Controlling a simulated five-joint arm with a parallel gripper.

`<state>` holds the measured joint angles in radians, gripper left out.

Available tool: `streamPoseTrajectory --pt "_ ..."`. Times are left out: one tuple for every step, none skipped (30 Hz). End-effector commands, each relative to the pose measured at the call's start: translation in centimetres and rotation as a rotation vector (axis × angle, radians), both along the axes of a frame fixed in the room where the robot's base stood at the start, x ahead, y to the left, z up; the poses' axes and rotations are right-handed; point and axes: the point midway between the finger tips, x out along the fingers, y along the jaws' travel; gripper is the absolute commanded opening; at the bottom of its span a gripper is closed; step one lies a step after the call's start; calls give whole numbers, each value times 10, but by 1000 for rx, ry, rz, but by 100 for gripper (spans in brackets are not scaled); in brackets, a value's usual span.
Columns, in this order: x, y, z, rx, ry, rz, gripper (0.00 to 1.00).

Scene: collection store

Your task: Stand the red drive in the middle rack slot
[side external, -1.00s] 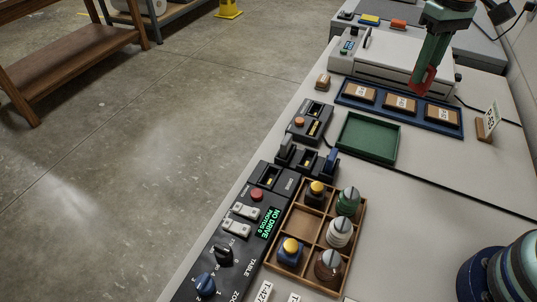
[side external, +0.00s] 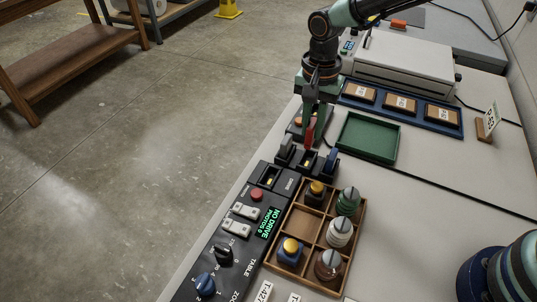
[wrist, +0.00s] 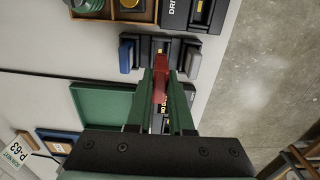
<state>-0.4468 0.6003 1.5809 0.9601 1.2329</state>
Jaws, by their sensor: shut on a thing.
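My gripper (side external: 308,120) is shut on the red drive (side external: 310,132), which hangs upright between the fingers. In the wrist view my gripper (wrist: 165,95) has the red drive (wrist: 160,82) between its green fingers. The black rack (side external: 304,167) stands below it. A grey drive (side external: 286,146) stands in the rack's left slot and a blue drive (side external: 331,158) in its right slot. The middle slot between them shows a yellow mark. The red drive appears above and slightly behind this slot, apart from it.
A black device with an orange button (side external: 295,124) is partly hidden behind my gripper. The green tray (side external: 367,138) lies to the right, bare inside. A control panel (side external: 236,238) and a wooden box of knobs (side external: 309,222) stand in front of the rack.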

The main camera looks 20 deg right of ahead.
Motion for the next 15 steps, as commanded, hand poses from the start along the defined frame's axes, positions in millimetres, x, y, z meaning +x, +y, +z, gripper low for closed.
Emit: streamPoseTrajectory --pt "0 1 -3 -1 1 -2 0" --pt "0 1 -4 -1 1 -2 0" --pt "0 0 -7 -1 1 -2 0" --pt "0 0 -10 -1 1 -2 0" --pt "0 0 -13 -1 2 -2 0" --pt "0 0 -17 -1 3 -2 0" --pt "-1 0 -20 -1 3 -2 0" --pt "0 0 -23 -1 2 -2 0" --pt "-1 0 -27 -1 3 -1 0" --pt "-1 0 -30 -1 3 -1 0" --pt "-1 0 -33 -1 3 -1 0" --pt "0 0 -36 -1 2 -1 0" --pt "0 0 -39 -1 2 -1 0" --pt "0 0 -42 -1 2 -1 0" --pt "0 0 -45 -1 3 -1 0"
